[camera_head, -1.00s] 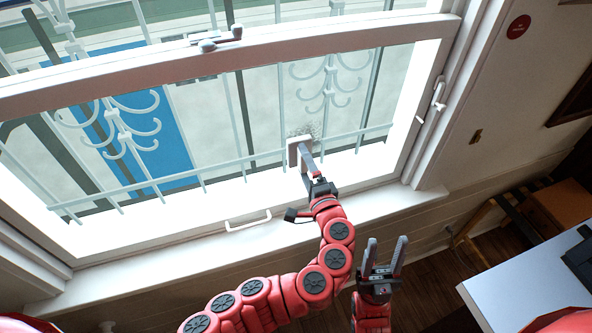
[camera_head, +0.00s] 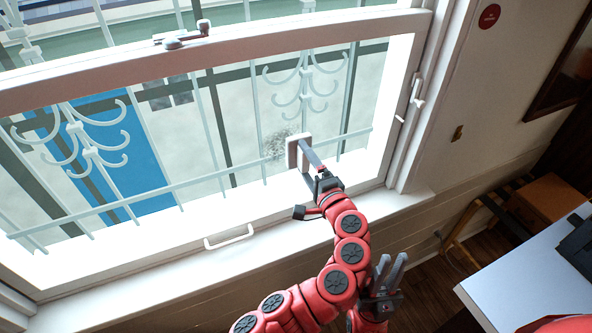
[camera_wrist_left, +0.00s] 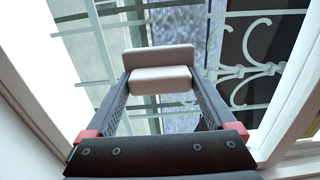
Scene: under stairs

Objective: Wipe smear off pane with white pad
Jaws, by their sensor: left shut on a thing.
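The white pad (camera_head: 292,153) is a small pale block with a handle, also seen in the wrist view (camera_wrist_left: 160,57). My left gripper (camera_head: 311,168) is shut on it, with both fingers around the handle in the wrist view (camera_wrist_left: 161,88). The pad is upright at the lower right of the window pane (camera_head: 236,130); I cannot tell whether it touches the glass. The smear (camera_head: 279,140) is a grey speckled patch just left of and above the pad, which may cover part of it. My right gripper (camera_head: 392,264) is open and empty below the sill.
A pale window frame (camera_head: 250,48) surrounds the pane, with a handle (camera_head: 229,237) on its lower edge and a latch (camera_head: 415,91) at right. Ornamental bars (camera_head: 165,190) show through the glass. A white table (camera_head: 520,275) stands at lower right.

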